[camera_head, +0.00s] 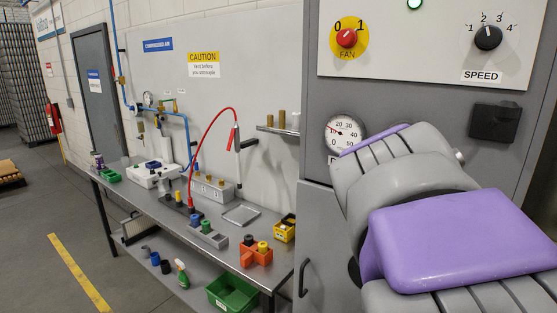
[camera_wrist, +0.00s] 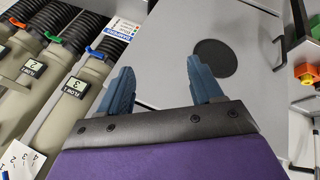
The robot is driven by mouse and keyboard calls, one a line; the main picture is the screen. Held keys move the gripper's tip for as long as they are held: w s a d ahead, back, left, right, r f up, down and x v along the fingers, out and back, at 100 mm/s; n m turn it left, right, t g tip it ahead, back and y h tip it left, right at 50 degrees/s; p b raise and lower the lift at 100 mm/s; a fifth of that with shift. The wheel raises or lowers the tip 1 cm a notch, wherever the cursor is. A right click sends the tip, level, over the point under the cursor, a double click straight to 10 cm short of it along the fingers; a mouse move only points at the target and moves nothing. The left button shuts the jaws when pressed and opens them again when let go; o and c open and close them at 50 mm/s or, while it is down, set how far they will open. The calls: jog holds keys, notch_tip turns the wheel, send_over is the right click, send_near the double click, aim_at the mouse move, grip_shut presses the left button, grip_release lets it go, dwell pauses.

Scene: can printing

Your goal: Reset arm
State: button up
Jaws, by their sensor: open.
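My gripper (camera_wrist: 162,88) shows in the wrist view with two blue fingers spread apart and nothing between them. Beyond the fingers is a grey panel (camera_wrist: 165,50) with a dark round disc (camera_wrist: 214,59). In the head view my purple and grey arm fills the right side, in front of a grey cabinet (camera_head: 322,235). The gripper's fingers do not show in the head view. The arm hides part of the cabinet front.
The cabinet carries a red fan knob (camera_head: 347,38), a black speed knob (camera_head: 488,38) and a round gauge (camera_head: 344,134). A steel workbench (camera_head: 150,195) with several fittings and bins stands left. A green bin (camera_head: 233,292) sits below it. Floor farther left is open.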

jog(key=s+a+f+n+g+y+b, duration=0.1)
jog(key=s+a+f, duration=0.4)
jog(key=s+f, duration=0.6)
jog(key=s+a+f+n+g+y+b, duration=0.1)
jog(key=s+a+f+g+y, duration=0.2)
jog(key=s+f, duration=0.9)
jog(key=shift+s+a+f+n+y, duration=0.2)
jog(key=shift+a+f+n+y, duration=0.15)
jog(key=shift+a+y, duration=0.75)
jog(key=shift+r, duration=0.1)
